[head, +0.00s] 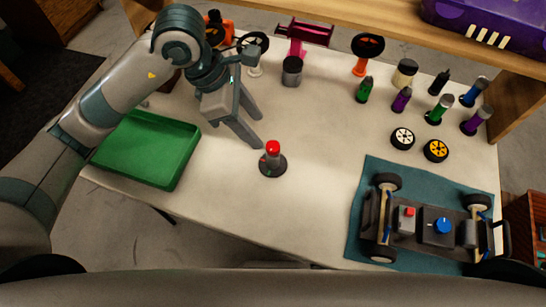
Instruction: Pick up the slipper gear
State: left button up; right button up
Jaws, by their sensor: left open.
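I cannot tell for sure which part is the slipper gear. The likeliest is a dark round disc with an upright red-topped post (272,160), standing on the table near its front edge. My left gripper (256,136) is open and empty, with its fingers pointing down toward the table just behind and left of this part, apart from it. Nothing hides the part. A black ring on a pale stand (253,45) and a black disc on an orange stand (368,48) are farther back. My right gripper is not in view.
A green tray (190,160) lies at the left under my left arm. A car chassis (425,228) rests on a teal mat (385,165) at the right. Several coloured bottles, a grey cylinder (292,71) and two wheels (403,138) stand behind. The middle of the table (325,140) is clear.

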aim_at(269, 146)
pick_arm(q)
jog(key=p+x, duration=0.1)
jog(key=x, duration=0.4)
jog(key=shift+d+f, duration=0.15)
jog(key=shift+f, duration=0.15)
jog(key=shift+d+f, duration=0.2)
jog(key=shift+f, duration=0.35)
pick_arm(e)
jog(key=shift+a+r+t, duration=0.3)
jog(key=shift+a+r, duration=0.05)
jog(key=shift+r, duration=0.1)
pick_arm(q)
jog(key=shift+f, duration=0.25)
jog(key=shift+s+d+f+p, duration=0.1)
jog(key=shift+d+f+p, duration=0.05)
jog(key=shift+f+p, duration=0.2)
jog(key=p+x, duration=0.1)
jog(key=x, duration=0.3)
jog(key=shift+c, duration=0.2)
jog(key=c, duration=1.1)
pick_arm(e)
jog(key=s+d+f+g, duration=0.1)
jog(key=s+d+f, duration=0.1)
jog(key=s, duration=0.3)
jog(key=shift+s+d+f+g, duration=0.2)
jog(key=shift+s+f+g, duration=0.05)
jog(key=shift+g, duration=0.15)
pick_arm(q)
jog(key=shift+r, duration=0.2)
